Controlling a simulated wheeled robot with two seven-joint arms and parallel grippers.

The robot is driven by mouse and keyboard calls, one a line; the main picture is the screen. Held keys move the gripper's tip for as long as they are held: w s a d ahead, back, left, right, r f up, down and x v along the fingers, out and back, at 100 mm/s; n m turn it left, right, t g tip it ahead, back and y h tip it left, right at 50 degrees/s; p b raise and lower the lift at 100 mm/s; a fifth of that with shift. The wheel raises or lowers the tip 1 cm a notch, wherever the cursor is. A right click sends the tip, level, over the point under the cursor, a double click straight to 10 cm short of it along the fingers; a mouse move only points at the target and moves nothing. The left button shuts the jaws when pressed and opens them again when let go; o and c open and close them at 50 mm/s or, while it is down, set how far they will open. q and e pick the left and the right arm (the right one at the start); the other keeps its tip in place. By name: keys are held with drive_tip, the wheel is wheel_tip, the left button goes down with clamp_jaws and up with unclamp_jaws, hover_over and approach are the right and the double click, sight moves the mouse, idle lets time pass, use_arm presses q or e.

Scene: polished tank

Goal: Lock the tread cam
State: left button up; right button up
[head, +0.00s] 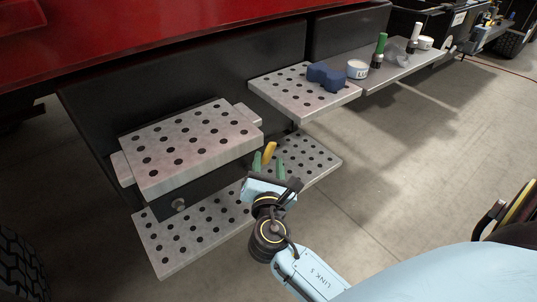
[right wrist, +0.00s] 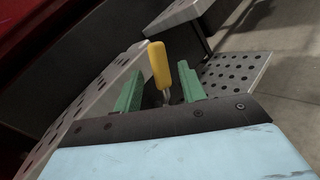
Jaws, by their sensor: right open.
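The tread cam shows as a yellow-handled lever (head: 269,150) beside the right end of the raised perforated tread (head: 190,150). In the right wrist view the yellow handle (right wrist: 159,65) stands tilted on a thin metal shank, between my two green fingers. My right gripper (head: 267,166) is open around the lever, with a visible gap on both sides of the handle. The lever's base is hidden behind the gripper. My left gripper is not in view.
A lower perforated step (head: 305,158) runs beneath the raised tread. Another step (head: 290,92) carries a dark blue block (head: 326,77). A shelf (head: 405,65) beyond holds a white tin (head: 357,69) and a green-handled tool (head: 380,46). The concrete floor (head: 400,150) at right is clear.

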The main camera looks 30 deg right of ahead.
sight(269, 157)
drive_tip(key=shift+x, duration=2)
drive_tip(key=shift+c, duration=0.4)
clamp_jaws()
